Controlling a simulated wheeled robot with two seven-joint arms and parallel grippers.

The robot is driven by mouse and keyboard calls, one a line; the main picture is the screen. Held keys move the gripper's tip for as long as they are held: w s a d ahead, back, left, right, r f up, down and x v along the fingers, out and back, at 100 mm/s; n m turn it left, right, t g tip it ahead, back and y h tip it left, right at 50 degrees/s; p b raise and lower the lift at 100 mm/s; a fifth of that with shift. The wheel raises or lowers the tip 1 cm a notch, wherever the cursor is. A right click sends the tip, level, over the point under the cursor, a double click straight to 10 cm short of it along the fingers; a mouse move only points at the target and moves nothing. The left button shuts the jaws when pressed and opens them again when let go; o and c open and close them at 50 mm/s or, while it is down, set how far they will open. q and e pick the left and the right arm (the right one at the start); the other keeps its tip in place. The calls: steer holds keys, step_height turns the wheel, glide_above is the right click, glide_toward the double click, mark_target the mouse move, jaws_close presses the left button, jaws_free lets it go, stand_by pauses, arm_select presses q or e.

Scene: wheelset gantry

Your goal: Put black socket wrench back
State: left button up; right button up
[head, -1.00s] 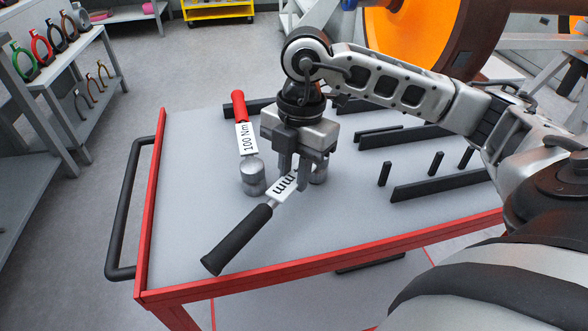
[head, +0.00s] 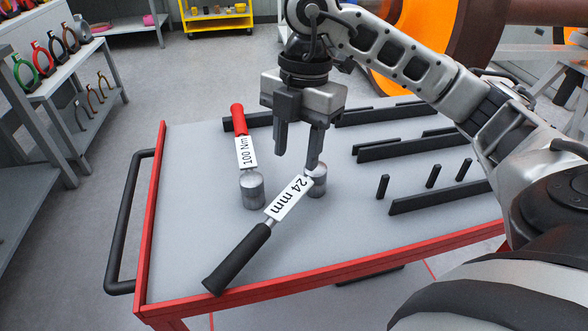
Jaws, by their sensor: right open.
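The black socket wrench (head: 238,256) lies on the grey cart top (head: 350,235), its black handle toward the front left edge. Its white label reads "24 mm" and its metal socket head (head: 317,181) is at the upper right end. My right gripper (head: 296,160) is open above the wrench, with its fingers pointing down. One finger overlaps the socket head in the picture; whether it touches cannot be told. A red-handled wrench (head: 238,120) labelled "100 Nm" lies to the left, with its own metal socket (head: 252,189). My left gripper is not in view.
Black bar holders (head: 440,196) and short upright pegs (head: 383,186) stand on the right of the cart top. A black side handle (head: 125,220) is on the cart's left. Shelves with coloured rings (head: 40,60) stand at the far left.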

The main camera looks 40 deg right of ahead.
steer(key=shift+w+d+r+p, duration=0.1)
steer(key=shift+d+r+p, duration=0.05)
steer(key=shift+r, duration=0.9)
steer(key=shift+d+r+p, duration=0.15)
steer(key=shift+r, duration=0.9)
